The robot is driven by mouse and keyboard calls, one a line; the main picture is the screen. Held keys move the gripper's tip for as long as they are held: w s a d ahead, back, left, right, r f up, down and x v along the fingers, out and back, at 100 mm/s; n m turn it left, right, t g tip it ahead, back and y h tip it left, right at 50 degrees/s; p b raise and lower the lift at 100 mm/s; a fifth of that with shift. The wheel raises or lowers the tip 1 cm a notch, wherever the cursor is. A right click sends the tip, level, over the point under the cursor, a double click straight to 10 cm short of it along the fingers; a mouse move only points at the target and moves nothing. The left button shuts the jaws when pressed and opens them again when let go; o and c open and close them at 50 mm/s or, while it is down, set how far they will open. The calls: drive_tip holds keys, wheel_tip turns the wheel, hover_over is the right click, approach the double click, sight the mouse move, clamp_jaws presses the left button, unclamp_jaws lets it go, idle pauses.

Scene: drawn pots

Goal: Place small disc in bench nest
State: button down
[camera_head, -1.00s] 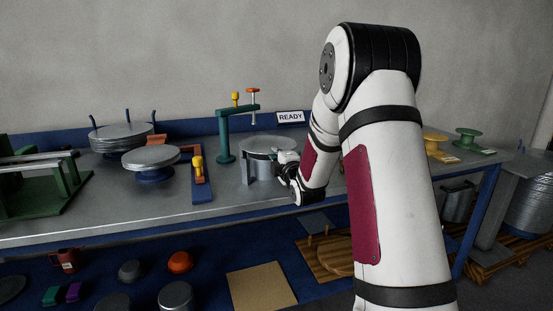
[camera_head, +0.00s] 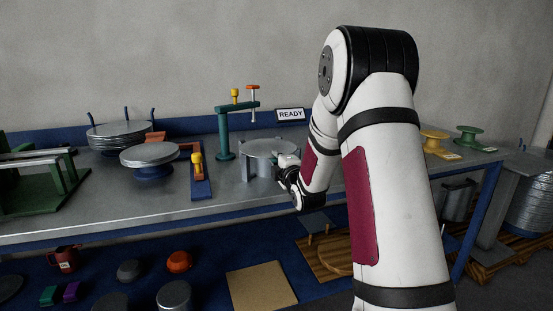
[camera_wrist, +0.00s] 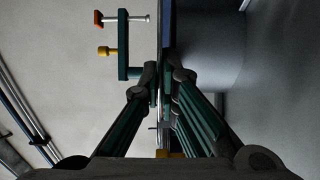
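A flat grey disc (camera_head: 268,145) lies level at the top of a grey round nest (camera_head: 250,168) on the bench, right of the teal clamp stand. From here I cannot tell whether it is fully seated or just above the nest. My gripper (camera_wrist: 161,76) is at the disc's right-hand rim, its fingertips close together. In the wrist view the disc is only a thin edge-on strip running to the fingertips, beside the nest's curved wall (camera_wrist: 212,45). The contact itself is partly hidden by the fingers and, in the head view, by my wrist.
The teal clamp stand (camera_head: 225,135) with yellow and orange knobs stands close behind the nest. A READY sign (camera_head: 290,115) is at the back. Another disc (camera_head: 150,154) on a blue pedestal and a disc stack (camera_head: 118,137) stand left. Spools (camera_head: 469,136) stand right.

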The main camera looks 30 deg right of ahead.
drive_tip(key=c, duration=1.8)
unclamp_jaws()
drive_tip(key=shift+r, duration=0.1)
drive_tip(key=shift+r+p, duration=0.55)
drive_tip(key=shift+p, duration=0.35)
drive_tip(key=v, duration=1.2)
